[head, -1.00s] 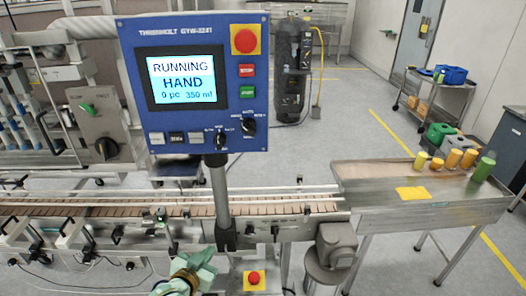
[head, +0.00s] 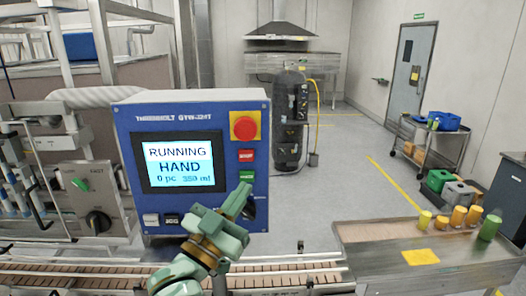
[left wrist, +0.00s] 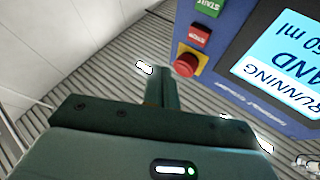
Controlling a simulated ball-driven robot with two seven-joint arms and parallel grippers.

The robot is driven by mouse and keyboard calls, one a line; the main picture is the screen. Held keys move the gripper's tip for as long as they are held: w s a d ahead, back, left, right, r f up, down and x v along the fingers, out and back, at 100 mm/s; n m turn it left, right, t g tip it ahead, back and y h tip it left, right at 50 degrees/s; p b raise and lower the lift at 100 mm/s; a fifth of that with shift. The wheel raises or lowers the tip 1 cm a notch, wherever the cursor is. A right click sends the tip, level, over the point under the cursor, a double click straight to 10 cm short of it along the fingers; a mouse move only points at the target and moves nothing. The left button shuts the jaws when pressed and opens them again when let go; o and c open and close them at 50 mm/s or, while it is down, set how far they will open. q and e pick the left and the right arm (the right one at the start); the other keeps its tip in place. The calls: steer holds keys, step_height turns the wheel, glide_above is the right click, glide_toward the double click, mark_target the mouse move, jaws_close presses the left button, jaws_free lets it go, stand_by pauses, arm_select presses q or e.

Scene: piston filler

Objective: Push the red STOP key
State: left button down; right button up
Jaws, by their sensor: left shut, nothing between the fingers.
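The red STOP key (head: 246,155) is on the right side of the blue control panel (head: 200,110), below the large red mushroom button (head: 244,126) on its yellow plate and above the green START key (head: 246,177). My left gripper (head: 243,191) is shut and empty, its tip pointing up in front of the panel just below the green key; it hides part of the lower right panel. In the left wrist view the panel appears upside down, with the STOP key (left wrist: 200,35) beyond and right of the gripper's fingers (left wrist: 157,82). The fingers look apart from the key. My right gripper is not in view.
The panel's screen (head: 180,163) reads RUNNING HAND, 0 pc, 350 ml. A conveyor (head: 60,281) runs below. A steel table (head: 365,238) with orange and green containers stands at right. A dial box (head: 92,200) is left of the panel.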

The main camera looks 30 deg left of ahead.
arm_select(q)
steer(key=shift+s+d+r+m+h, duration=0.15)
steer(key=shift+d+r+h, duration=0.1)
steer(key=shift+r, duration=0.2)
steer(key=shift+s+d+r+m+h, duration=0.15)
steer(key=shift+r+h, duration=0.1)
steer(key=shift+r, duration=0.2)
steer(key=b, duration=0.1)
glide_toward(246, 155)
steer(key=w+d+r, duration=0.3)
steer(key=w, duration=0.1)
steer(key=shift+w+a+r, duration=0.2)
steer(key=shift+w, duration=0.15)
steer(key=shift+w, duration=0.1)
stand_by(1.3)
steer(key=shift+w+a, duration=0.2)
steer(key=shift+w, duration=0.1)
